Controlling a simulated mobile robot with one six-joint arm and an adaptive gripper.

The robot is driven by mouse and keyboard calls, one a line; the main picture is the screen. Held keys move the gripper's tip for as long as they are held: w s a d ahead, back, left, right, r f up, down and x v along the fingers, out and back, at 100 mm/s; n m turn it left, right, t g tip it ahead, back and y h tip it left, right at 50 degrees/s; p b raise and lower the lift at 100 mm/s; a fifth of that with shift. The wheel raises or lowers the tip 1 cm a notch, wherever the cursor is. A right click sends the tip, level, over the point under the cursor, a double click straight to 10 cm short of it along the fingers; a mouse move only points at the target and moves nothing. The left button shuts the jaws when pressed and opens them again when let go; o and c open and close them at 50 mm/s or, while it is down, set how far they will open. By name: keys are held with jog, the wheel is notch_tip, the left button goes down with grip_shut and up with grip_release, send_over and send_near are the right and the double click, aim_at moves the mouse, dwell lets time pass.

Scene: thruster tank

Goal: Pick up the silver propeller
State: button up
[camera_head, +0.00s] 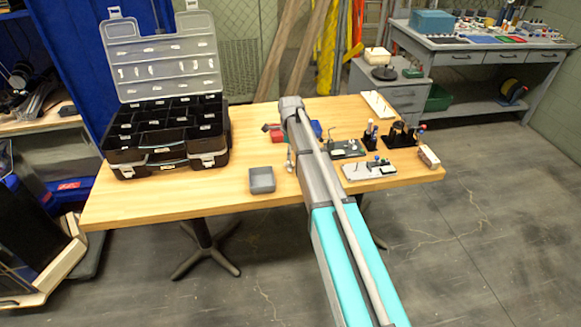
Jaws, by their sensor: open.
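I cannot make out a silver propeller for certain. A small silvery piece (290,156) shows at the left edge of my arm, above or on the wooden table (215,199); it is too small to tell what it is. My arm reaches from the bottom right up over the table, and its grey far joint is above the table's back half. My gripper cannot be made out; the arm hides the table strip behind it.
A black organizer case (165,135) with its lid raised stands at the table's left. A small grey bin (262,180) sits near the front edge. Red parts (275,131) lie left of the arm. Circuit boards (369,170), tool holders (402,135) and a white plate (378,104) crowd the right side.

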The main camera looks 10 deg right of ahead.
aim_at(290, 168)
jog(key=shift+f, duration=0.15)
notch_tip(290, 168, down, 5)
jog(key=b, duration=0.5)
jog(key=shift+w, duration=0.15)
dwell(0.6)
grip_shut()
